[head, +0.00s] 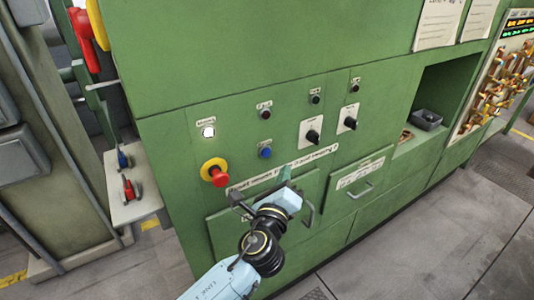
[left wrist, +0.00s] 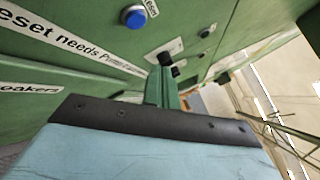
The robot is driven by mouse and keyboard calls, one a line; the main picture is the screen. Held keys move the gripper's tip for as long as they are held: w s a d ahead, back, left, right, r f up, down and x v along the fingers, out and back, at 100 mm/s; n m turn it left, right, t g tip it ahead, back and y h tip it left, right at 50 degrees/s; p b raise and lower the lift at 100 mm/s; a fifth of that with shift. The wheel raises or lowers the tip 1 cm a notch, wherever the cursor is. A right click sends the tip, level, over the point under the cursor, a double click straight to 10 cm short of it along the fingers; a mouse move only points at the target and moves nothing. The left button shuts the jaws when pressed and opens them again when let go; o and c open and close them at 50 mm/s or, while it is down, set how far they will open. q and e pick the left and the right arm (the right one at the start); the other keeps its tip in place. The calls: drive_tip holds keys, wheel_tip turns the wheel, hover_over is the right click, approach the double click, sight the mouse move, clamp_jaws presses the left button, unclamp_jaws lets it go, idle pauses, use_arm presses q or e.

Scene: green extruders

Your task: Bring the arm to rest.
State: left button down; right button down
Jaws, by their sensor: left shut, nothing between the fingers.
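My left arm (head: 265,248) reaches in from the bottom of the head view toward a green machine panel (head: 230,130). My left gripper (head: 285,173) is shut and empty, its slim green fingers in front of the panel's label strip, below the blue button (head: 265,152). In the left wrist view the shut fingers (left wrist: 162,85) point toward the panel, with the blue button (left wrist: 133,17) up and to the left. I cannot tell whether the fingertips touch the panel. My right gripper is not in view.
A red emergency knob (head: 214,172) on a yellow base and black rotary switches (head: 313,136) stick out from the panel. Drawer handles (head: 308,215) protrude close to the arm. A grey bin (head: 427,119) sits in a recess at right. Floor at lower right (head: 420,240) is clear.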

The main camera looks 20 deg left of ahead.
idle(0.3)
use_arm(q)
drive_tip(key=s+a+f+n+g+b, duration=0.1)
drive_tip(key=s+f+n+g, duration=0.25)
drive_tip(key=f, duration=0.95)
drive_tip(key=s+a+f+n+g+h+b, duration=0.1)
drive_tip(key=s+a+f+n+g+b, duration=0.2)
drive_tip(key=f, duration=1)
drive_tip(key=s+f+n+g, duration=0.25)
drive_tip(key=s+f, duration=0.25)
drive_tip(key=f, duration=0.8)
drive_tip(key=s+a+f+n+g+b, duration=0.1)
drive_tip(key=s+a+f+n+g, duration=0.15)
drive_tip(key=s+f, duration=0.6)
drive_tip(key=s+a+f+n+g+b, duration=0.1)
drive_tip(key=s+f+n+g+b, duration=0.2)
drive_tip(key=s+f, duration=0.6)
drive_tip(key=s+a+f+n+g, duration=0.1)
drive_tip(key=s+f+n, duration=0.2)
drive_tip(key=s, duration=0.6)
drive_tip(key=s+a+f+n+g+h, duration=0.1)
drive_tip(key=s+n, duration=0.4)
drive_tip(key=s, duration=0.5)
wheel_tip(320, 180, down, 2)
drive_tip(key=shift+s+a+f+g, duration=0.2)
drive_tip(key=shift+a+g, duration=0.2)
drive_tip(key=shift+g, duration=0.15)
drive_tip(key=c, duration=2.1)
unclamp_jaws()
drive_tip(key=shift+w, duration=0.1)
